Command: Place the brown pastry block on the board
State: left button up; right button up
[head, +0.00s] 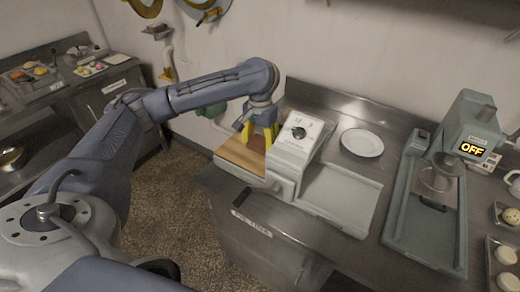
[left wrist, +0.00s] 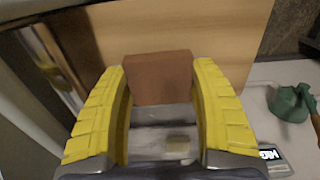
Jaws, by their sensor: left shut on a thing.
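My left gripper (head: 259,131) reaches over the wooden board (head: 232,151) beside the pale machine in the head view. In the left wrist view its yellow fingers (left wrist: 160,92) are shut on the brown pastry block (left wrist: 160,77), which sits between the fingertips. The light wooden board (left wrist: 225,35) fills the upper part of that view beyond the block. In the head view a small part of the block (head: 257,143) shows between the fingers. I cannot tell whether the block touches the board. My right gripper is not in view.
The pale machine (head: 297,150) with a dial stands right of the board. A white plate (head: 362,142), a green-grey mixer (head: 462,140) and pale rolls (head: 506,255) are further right. A green object (left wrist: 292,103) lies beside the board.

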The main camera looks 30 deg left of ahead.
aim_at(260, 145)
pick_arm(q)
jog(key=shift+f, duration=1.55)
jog(key=shift+f, duration=0.15)
jog(key=o, duration=1.2)
jog(key=shift+r, duration=6.15)
